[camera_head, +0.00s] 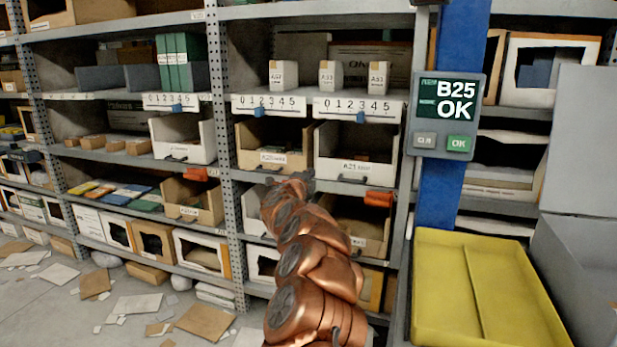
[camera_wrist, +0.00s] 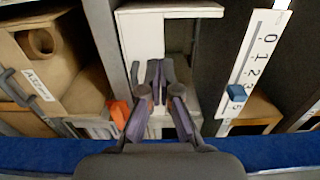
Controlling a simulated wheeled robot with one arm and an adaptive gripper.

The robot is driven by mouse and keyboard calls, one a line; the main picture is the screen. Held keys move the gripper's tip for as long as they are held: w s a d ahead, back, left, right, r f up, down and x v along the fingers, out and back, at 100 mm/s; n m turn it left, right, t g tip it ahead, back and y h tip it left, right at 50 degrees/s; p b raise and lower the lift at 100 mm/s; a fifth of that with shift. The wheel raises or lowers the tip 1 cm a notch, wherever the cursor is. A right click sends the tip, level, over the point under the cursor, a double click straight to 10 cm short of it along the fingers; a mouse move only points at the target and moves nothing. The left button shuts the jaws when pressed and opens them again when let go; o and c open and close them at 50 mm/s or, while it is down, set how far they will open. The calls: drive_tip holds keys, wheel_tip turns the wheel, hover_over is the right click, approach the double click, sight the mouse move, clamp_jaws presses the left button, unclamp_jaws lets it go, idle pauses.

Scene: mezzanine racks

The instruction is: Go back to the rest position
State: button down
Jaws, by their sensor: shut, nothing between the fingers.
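My copper arm reaches from the bottom middle toward the rack in the head view. My gripper (camera_head: 302,178) is small at its far end, in front of the middle shelf bins and largely hidden by the arm. In the wrist view, my gripper (camera_wrist: 161,72) points at the rack with its fingertips together and nothing held between them. A white bin (camera_wrist: 143,38) lies beyond the fingertips. I cannot tell whether the fingers touch anything.
The rack holds several bins, including a white bin (camera_head: 357,153) and a cardboard bin (camera_head: 273,147). A display (camera_head: 447,113) reads "B25 OK" on a blue post (camera_head: 438,205). A yellow tray (camera_head: 425,290) stands at right. Cardboard scraps (camera_head: 205,321) litter the floor at left.

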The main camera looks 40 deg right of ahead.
drive_tip(key=shift+s+a, duration=0.15)
drive_tip(key=shift+a, duration=0.15)
